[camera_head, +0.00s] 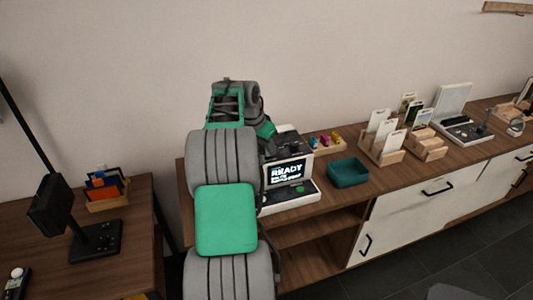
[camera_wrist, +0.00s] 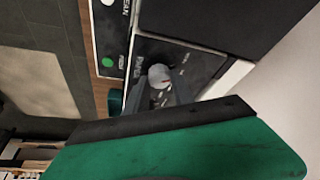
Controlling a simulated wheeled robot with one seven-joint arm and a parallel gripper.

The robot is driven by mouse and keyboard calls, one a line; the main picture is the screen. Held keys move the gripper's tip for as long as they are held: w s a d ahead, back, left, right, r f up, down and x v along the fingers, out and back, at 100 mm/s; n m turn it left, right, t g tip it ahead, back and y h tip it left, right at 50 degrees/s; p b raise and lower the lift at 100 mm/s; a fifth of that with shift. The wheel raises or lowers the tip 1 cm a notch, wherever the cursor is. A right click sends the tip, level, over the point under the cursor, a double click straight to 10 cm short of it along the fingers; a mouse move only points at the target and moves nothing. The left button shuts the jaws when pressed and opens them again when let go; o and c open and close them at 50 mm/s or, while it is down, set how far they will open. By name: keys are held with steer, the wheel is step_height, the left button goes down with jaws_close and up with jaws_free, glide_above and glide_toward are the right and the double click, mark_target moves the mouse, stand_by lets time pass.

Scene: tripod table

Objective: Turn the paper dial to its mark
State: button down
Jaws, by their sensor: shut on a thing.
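The paper dial (camera_wrist: 158,74) is a small grey knob on a dark panel lettered "PAPER" in the wrist view. My gripper (camera_wrist: 160,92) is at the dial with its fingers shut on it; they hide part of the knob and the marks around it. I cannot tell which way the dial points. The machine (camera_head: 287,174) stands on the wooden cabinet in the head view, with a lit screen reading "READY" and a green button. My arm covers its left side, and the dial is hidden there.
A teal bin (camera_head: 348,172) and a tray with small coloured items (camera_head: 327,143) stand right of the machine. Wooden card holders (camera_head: 381,151) are farther right. A desk with a dark lamp-like stand (camera_head: 95,241) is at left. The wall is close behind.

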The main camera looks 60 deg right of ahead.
mark_target(263, 160)
steer(key=shift+s+n+t+b, duration=0.1)
steer(key=shift+n+t+b, duration=0.65)
steer(key=shift+n, duration=0.75)
steer(key=c, duration=1.1)
jaws_free()
steer(key=v, duration=0.8)
steer(key=shift+w, duration=0.2)
